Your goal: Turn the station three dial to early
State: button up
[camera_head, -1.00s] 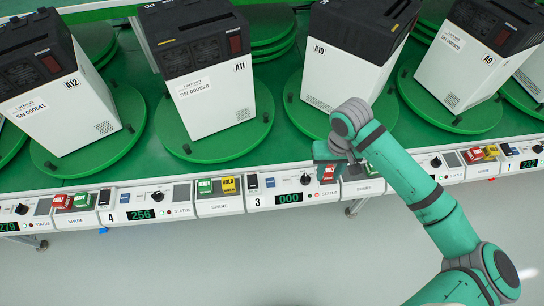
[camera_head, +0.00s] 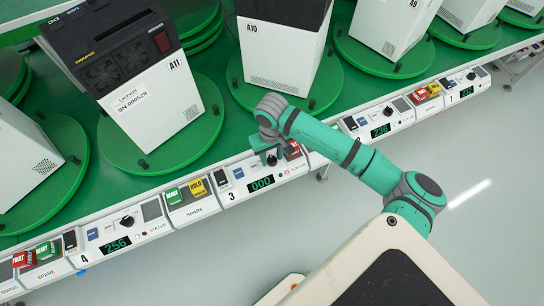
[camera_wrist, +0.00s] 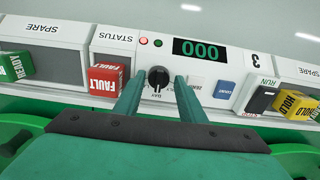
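The station three dial (camera_wrist: 159,77) is a round black knob with a light pointer mark, on the white panel below the green "000" display (camera_wrist: 201,50). The wrist view shows the panel upside down; the small lettering around the dial is too blurred to read surely. My gripper (camera_wrist: 159,80) is open, with one teal finger on each side of the dial. A gap shows between each finger and the knob. In the head view my gripper (camera_head: 268,153) is at the station three panel, and the dial (camera_head: 272,160) shows just under it.
A red FAULT block (camera_wrist: 107,79) stands close beside one finger. A blue button (camera_wrist: 224,89) and a black RUN switch (camera_wrist: 261,99) are on the other side. A yellow HOLD block (camera_head: 197,187) and green READY block (camera_head: 173,196) sit left of station three. Turntables carry white machines behind.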

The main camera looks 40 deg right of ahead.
jog(key=shift+d+f, duration=0.15)
jog(key=shift+f, duration=0.35)
jog(key=c, duration=0.8)
jog(key=shift+o, duration=0.2)
